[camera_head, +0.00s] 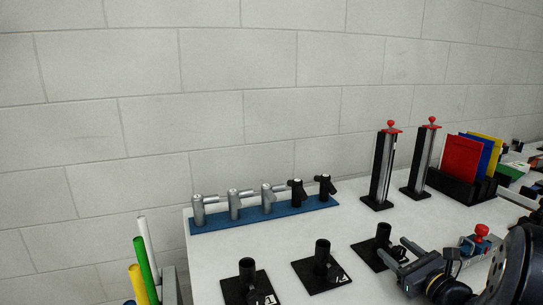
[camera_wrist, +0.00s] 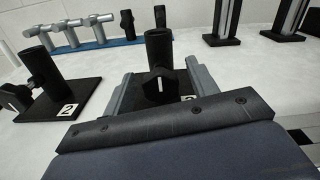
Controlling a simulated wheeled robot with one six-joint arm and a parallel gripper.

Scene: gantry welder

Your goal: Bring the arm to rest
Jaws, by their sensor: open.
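My gripper (camera_head: 391,247) is at the lower right of the head view, its two grey fingers spread apart and pointing left toward the rightmost black tube holder (camera_head: 383,234). In the wrist view the fingers (camera_wrist: 160,75) show on either side of this black tube holder (camera_wrist: 159,50), which stands upright on a black base plate. Nothing is gripped. I cannot tell whether a finger touches the plate. The plate's number is partly hidden by my gripper body. My arm bends in at the right edge of the head view.
Two more tube holders (camera_head: 321,262) (camera_head: 247,280) stand left on the white table (camera_head: 215,262). A blue rack (camera_head: 215,220) with several torch-like pieces is behind. Two dark columns (camera_head: 381,170) (camera_head: 422,160) and a holder with coloured plates (camera_head: 462,160) stand at right. A red-knobbed device (camera_head: 481,240) is near my arm.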

